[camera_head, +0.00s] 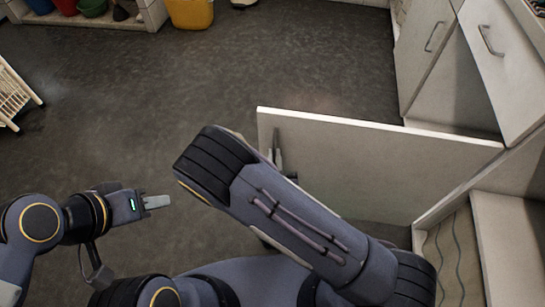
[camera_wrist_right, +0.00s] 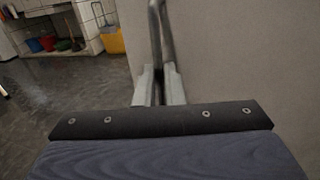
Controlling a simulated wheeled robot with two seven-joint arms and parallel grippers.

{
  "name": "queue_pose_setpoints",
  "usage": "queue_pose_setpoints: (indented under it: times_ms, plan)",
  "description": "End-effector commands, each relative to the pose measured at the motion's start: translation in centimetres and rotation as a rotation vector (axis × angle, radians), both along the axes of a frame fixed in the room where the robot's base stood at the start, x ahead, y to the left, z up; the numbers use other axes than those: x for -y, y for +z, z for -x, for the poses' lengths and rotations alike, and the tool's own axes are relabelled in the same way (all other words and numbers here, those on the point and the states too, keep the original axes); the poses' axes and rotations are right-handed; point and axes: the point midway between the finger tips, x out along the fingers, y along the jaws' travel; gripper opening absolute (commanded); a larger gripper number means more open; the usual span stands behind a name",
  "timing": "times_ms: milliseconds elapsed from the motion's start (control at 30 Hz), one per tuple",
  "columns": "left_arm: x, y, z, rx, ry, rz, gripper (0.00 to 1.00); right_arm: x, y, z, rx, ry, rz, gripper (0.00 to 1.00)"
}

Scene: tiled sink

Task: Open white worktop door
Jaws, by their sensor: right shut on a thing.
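The white worktop door (camera_head: 370,165) stands swung well out from the cabinet at the right, its panel reaching into the room. Its metal handle (camera_head: 276,138) is near the free edge, and it shows upright in the right wrist view (camera_wrist_right: 162,32). My right gripper (camera_head: 277,160) is shut on this handle; its fingers also show in the right wrist view (camera_wrist_right: 158,85). My right arm hides part of the door's lower left. My left gripper (camera_head: 157,202) is over the floor at the left, apart from the door; its finger gap is not clear.
The cabinet's inside (camera_head: 447,255) shows at lower right. Other white cabinet fronts (camera_head: 495,65) with handles stand at upper right. A yellow bin (camera_head: 190,12) stands at the back, and a white rack (camera_head: 12,92) at the far left. The dark floor between them is clear.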

Motion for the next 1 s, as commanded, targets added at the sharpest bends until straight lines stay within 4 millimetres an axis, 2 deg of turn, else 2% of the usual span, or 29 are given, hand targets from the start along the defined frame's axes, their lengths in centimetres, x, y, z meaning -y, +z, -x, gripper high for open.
queue_pose_setpoints:
  times_ms: [33,467,500,633,1000]
  plan:
    - [0.00,-0.02,-0.01,0.000,0.000,0.000,0.36,1.06,-0.13,0.05,-0.006,-0.028,0.011,0.00]
    - [0.00,-0.02,0.00,0.000,0.000,0.000,0.36,1.15,-0.16,0.05,-0.007,-0.030,0.012,0.00]
    - [0.00,-0.03,0.00,0.000,0.000,0.000,0.36,1.14,-0.16,0.05,-0.006,-0.029,0.012,0.13]
    - [0.00,-0.03,0.00,0.000,0.000,0.000,0.36,1.05,-0.15,0.07,-0.006,-0.028,0.011,0.30]
    - [0.00,0.04,0.00,0.000,0.000,0.000,0.36,0.64,0.07,0.05,-0.001,-0.018,0.005,0.30]
